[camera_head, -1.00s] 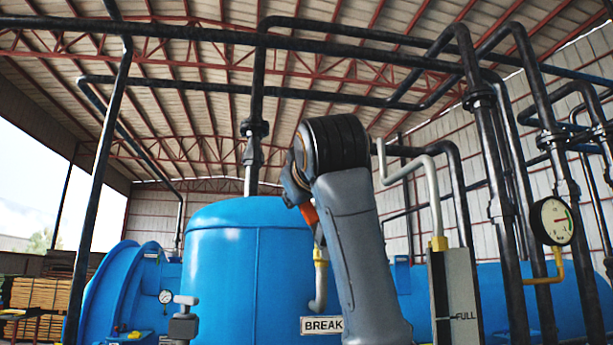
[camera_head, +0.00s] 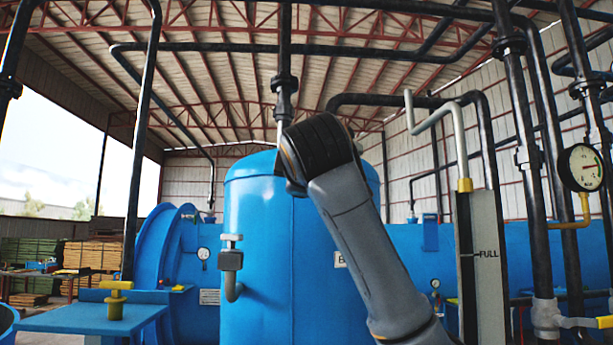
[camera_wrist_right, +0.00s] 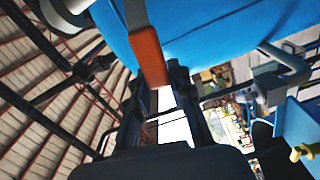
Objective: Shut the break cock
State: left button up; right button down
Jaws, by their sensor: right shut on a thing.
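The break cock's orange-red handle (camera_wrist_right: 148,55) shows in the right wrist view, hanging down in front of the blue tank. My right gripper (camera_wrist_right: 160,105) is shut on this handle, whose lower end lies by the dark fingers; the exact contact is hard to see. In the head view my right arm hides the gripper and the cock. Only the edge of the white BREAK label (camera_head: 340,259) shows beside that arm. The upright blue tank (camera_head: 255,235) stands behind it. My left gripper is not in view.
A grey fitting on a bent pipe (camera_head: 231,260) stands left of the arm. A yellow-handled valve (camera_head: 116,300) sits on a blue table at lower left. A FULL level gauge (camera_head: 486,260), dark pipes and a round pressure gauge (camera_head: 581,167) stand at right.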

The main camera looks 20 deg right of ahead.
jog(key=shift+a+f+n+b, duration=0.1)
jog(key=shift+f+n+b, duration=0.3)
jog(key=shift+f+n, duration=0.65)
jog(key=shift+f, duration=0.1)
jog(key=c, duration=1.2)
grip_release()
jog(key=shift+w, duration=0.1)
jog(key=shift+o, duration=0.2)
jog(key=shift+s, duration=0.2)
jog(key=v, duration=1.1)
jog(key=shift+s, duration=0.3)
jog(key=shift+a, duration=0.1)
